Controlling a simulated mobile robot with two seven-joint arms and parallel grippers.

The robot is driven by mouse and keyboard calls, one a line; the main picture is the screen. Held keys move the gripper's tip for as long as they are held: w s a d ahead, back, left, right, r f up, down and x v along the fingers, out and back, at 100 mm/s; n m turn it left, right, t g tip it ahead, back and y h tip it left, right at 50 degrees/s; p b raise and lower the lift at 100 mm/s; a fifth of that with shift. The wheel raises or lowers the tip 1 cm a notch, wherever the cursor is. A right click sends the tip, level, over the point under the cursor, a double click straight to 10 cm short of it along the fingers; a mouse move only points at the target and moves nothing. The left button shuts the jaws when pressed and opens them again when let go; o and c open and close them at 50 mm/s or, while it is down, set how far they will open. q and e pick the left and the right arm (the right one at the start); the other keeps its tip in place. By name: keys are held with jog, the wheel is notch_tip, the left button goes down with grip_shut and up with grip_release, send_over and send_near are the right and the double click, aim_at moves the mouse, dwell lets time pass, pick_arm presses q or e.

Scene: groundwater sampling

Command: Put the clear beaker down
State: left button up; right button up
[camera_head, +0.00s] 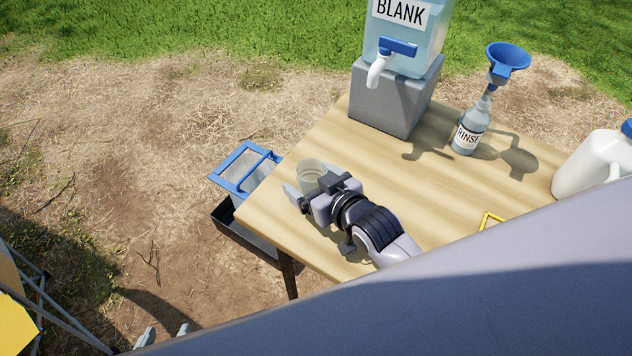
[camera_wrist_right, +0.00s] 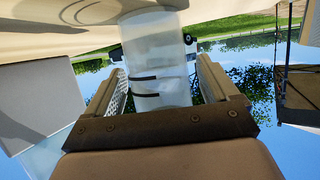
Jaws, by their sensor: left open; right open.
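The clear beaker (camera_head: 311,170) stands upright on the wooden table (camera_head: 345,140), near its left edge. In the right wrist view the beaker (camera_wrist_right: 155,60) is between the finger pads and has dark marks on its wall. My right gripper (camera_head: 314,180) is open, with one finger on each side of the beaker; I cannot tell whether either finger touches it. My right gripper's fingers also show in the wrist view (camera_wrist_right: 162,90). My left gripper (camera_head: 165,335) is open and empty at the bottom edge of the head view, away from the table; only its fingertips show.
A BLANK water container (camera_head: 425,50) with a blue-handled tap sits on a grey block (camera_head: 385,105). A RINSE bottle (camera_head: 468,135) holds a blue funnel (camera_head: 508,57). A white jug (camera_head: 590,165) stands at right. A blue-framed bin (camera_head: 228,180) is beside the table's left edge.

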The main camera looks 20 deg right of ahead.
jog(key=v, duration=1.2)
jog(key=shift+r+p, duration=0.25)
jog(key=shift+p, duration=0.15)
